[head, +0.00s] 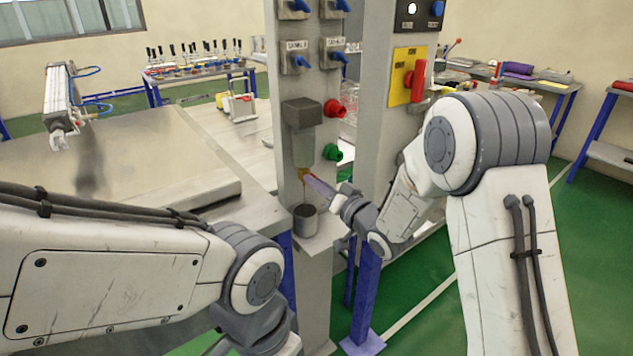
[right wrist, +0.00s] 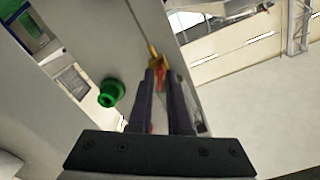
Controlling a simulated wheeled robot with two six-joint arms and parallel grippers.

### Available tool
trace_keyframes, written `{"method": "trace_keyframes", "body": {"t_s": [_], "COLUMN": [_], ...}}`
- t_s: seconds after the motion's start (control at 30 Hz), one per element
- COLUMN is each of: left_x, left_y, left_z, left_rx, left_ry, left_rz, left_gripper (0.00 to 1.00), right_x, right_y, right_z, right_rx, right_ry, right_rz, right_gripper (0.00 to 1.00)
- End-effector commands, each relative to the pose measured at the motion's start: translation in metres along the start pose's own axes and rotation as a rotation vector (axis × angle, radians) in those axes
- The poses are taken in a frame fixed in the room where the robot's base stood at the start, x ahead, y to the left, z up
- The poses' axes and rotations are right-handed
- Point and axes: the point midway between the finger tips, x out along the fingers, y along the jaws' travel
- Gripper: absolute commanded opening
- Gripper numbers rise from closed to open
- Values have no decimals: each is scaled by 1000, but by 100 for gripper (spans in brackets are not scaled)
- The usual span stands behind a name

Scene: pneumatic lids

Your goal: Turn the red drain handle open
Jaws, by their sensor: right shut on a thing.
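The red drain handle (head: 309,176) is a small red piece by a brass fitting (head: 302,171), below a grey box on the front of the grey column. In the right wrist view the red handle (right wrist: 163,80) shows between my fingers, with the brass fitting (right wrist: 155,56) just past their tips. My right gripper (head: 314,181) reaches it from the right and is shut on it; it also shows in the right wrist view (right wrist: 162,76). The fingers hide much of the handle, so its exact angle is unclear. My left arm enters at lower left; its gripper is out of view.
A metal cup (head: 304,220) stands on a small shelf below the fitting. A green knob (head: 332,152) and a red knob (head: 334,108) stick out at the column's right side. A second column (head: 379,130) stands right. A bench (head: 120,170) lies at left.

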Motion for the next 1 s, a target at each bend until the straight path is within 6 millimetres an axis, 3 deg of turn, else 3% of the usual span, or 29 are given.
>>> {"method": "trace_keyframes", "body": {"t_s": [0.4, 1.0], "left_x": [-6, -7], "left_y": [0, 0], "left_z": [0, 0], "left_rx": [0, 0], "left_ry": [0, 0], "left_rz": [0, 0], "left_gripper": [50, 50], "right_x": [0, 0], "right_y": [0, 0], "right_z": [0, 0], "right_rx": [227, 271], "right_ry": [0, 1], "right_rz": [1, 1], "right_gripper": [0, 0]}}
